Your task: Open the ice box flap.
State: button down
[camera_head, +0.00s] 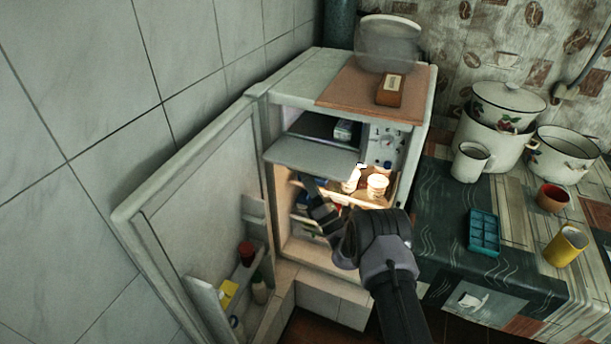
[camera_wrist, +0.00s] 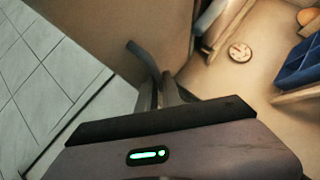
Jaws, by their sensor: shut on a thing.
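The ice box flap (camera_head: 315,158) is a pale grey panel at the top inside the open fridge. It stands out from the ice box (camera_head: 318,127), whose dark inside shows with a small carton (camera_head: 346,130) in it. My gripper (camera_head: 308,184) is just below the flap's front edge. In the wrist view my gripper (camera_wrist: 160,88) is shut on a blue-grey bar, which looks like the flap's handle (camera_wrist: 141,56). A brownish panel (camera_wrist: 115,22), seemingly the flap, lies beyond it. The exact grip is small and partly hidden by the wrist.
The fridge door (camera_head: 205,190) stands wide open at the left, with jars on its shelves. Lit containers (camera_head: 377,186) stand inside the fridge, right of my gripper. A counter (camera_head: 445,220) with pots and cups is at the right. A blue tray (camera_wrist: 302,62) shows in the wrist view.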

jog(key=shift+w+d+r+t, duration=0.2)
jog(key=shift+d+r+t, duration=0.1)
jog(key=shift+r, duration=0.1)
jog(key=c, duration=1.9)
grip_release()
jog(key=o, duration=0.4)
jog(key=shift+w+f, duration=0.2)
jog(key=shift+w, duration=0.15)
jog(key=shift+s, duration=0.1)
jog(key=shift+f, duration=0.1)
jog(key=shift+s+f, duration=0.2)
jog(key=p+v, duration=0.9)
jog(key=v, duration=0.8)
jog(key=shift+s+r, duration=0.1)
jog(key=shift+r, duration=0.05)
